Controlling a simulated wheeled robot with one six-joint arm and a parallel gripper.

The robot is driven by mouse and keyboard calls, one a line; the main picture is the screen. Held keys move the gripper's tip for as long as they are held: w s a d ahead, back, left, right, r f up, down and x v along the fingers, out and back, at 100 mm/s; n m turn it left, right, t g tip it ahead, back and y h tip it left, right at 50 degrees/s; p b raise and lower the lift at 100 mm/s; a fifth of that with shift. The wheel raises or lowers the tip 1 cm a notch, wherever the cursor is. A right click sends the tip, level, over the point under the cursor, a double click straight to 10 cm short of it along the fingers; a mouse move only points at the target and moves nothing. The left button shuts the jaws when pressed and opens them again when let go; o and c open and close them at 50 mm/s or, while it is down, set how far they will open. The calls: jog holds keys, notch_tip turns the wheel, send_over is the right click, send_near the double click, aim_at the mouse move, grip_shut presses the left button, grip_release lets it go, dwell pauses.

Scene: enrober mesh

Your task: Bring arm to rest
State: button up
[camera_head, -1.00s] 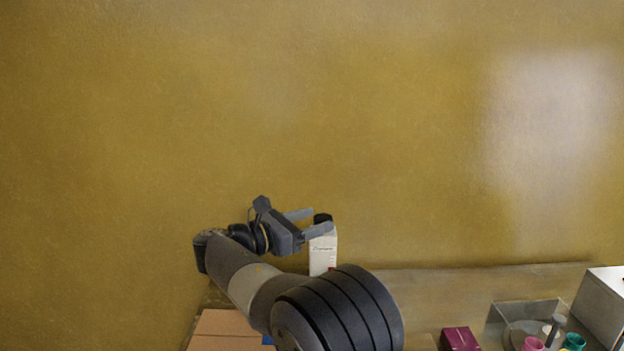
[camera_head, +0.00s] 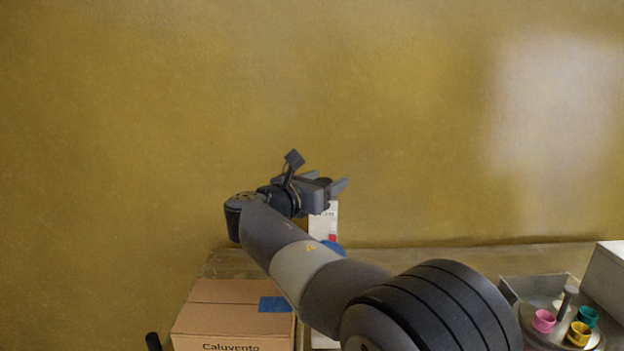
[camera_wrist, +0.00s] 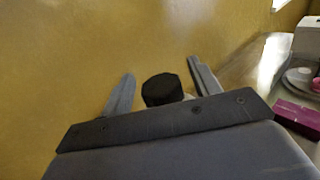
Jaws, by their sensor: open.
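My gripper (camera_head: 338,185) is raised in the middle of the head view, pointing right, in front of the ochre wall. In the wrist view its two grey fingers (camera_wrist: 160,88) stand apart, so it is open. A white carton or bottle (camera_head: 324,222) stands on the worktop behind and below the gripper in the head view, partly hidden by my arm. A black round cap (camera_wrist: 163,88) shows between the fingers in the wrist view. I cannot tell whether the fingers touch it.
A cardboard box (camera_head: 232,312) with a blue patch stands at lower left. On the worktop (camera_head: 420,257) at right are a round holder with pink (camera_head: 543,320), yellow (camera_head: 579,333) and teal (camera_head: 587,316) cups, and a white box (camera_head: 607,280). A magenta box (camera_wrist: 298,117) lies right in the wrist view.

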jog(key=shift+f+n+t+y+b, duration=0.15)
jog(key=shift+n+t+y+b, duration=1.25)
jog(key=shift+y+b, duration=0.9)
jog(key=shift+r+n+t+y+b, duration=0.1)
jog(key=shift+n+t+y+b, duration=0.2)
jog(key=shift+n+y, duration=0.8)
jog(key=shift+r+n+t+y+b, duration=0.1)
jog(key=shift+n+y+b, duration=0.25)
jog(key=shift+n+y, duration=0.75)
jog(key=shift+n+y+p, duration=0.4)
jog(key=shift+n+y, duration=0.2)
jog(key=shift+y, duration=1.1)
jog(key=shift+r+n+g+y+p, duration=0.1)
jog(key=shift+n+g+y+p, duration=0.25)
jog(key=shift+n+y+p, duration=0.8)
jog(key=shift+n+g+y+p, duration=0.35)
jog(key=shift+n+y+p, duration=0.25)
jog(key=shift+y, duration=0.95)
jog(key=n+g+y+p, duration=0.2)
jog(key=n+y+p, duration=0.1)
jog(key=y, duration=0.1)
jog(key=shift+p, duration=0.35)
jog(key=shift+n+g+y, duration=0.35)
jog(key=shift+g+y, duration=0.05)
jog(key=shift+g, duration=0.1)
